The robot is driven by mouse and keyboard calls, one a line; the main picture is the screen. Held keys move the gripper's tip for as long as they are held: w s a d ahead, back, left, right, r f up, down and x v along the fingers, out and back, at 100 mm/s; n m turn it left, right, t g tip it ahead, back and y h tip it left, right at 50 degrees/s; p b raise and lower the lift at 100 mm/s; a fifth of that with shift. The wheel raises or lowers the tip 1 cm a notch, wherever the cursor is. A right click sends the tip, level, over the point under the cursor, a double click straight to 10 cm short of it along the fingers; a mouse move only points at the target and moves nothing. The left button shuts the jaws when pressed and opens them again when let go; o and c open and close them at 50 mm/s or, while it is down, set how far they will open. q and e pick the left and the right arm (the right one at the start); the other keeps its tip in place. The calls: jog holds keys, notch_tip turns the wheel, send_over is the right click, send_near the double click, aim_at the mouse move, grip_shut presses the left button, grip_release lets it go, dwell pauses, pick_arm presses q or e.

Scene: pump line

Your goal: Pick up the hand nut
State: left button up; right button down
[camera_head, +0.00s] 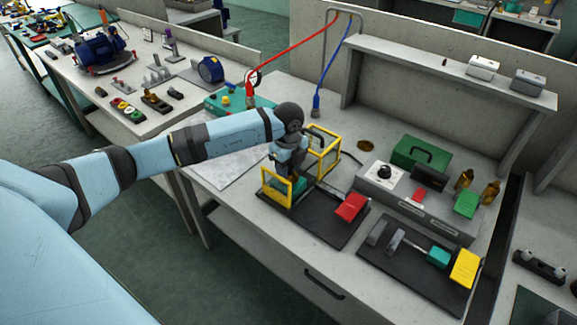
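My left arm reaches in from the left over the bench, and its gripper (291,186) points down at a black plate (318,231) with yellow frames. The fingers are small and dark against the plate, so I cannot tell whether they are open or shut, or whether they hold anything. I cannot clearly pick out the hand nut; the area under the gripper is partly hidden. A small round brass-coloured piece (366,146) lies on the bench to the right, but I cannot tell what it is. My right gripper is not in view.
Yellow frames (322,148) stand close around the gripper. A red block (351,206) sits on the plate's right end. A grey control box (428,209), a green case (421,152) and a second black plate (394,263) stand to the right. Red and blue cables rise behind.

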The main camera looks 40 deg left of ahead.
pick_arm(q)
jog(key=c, duration=0.4)
jog(key=shift+o, duration=0.2)
jog(key=shift+r, duration=0.1)
jog(key=shift+r+p, duration=1.8)
jog(key=shift+r, duration=0.65)
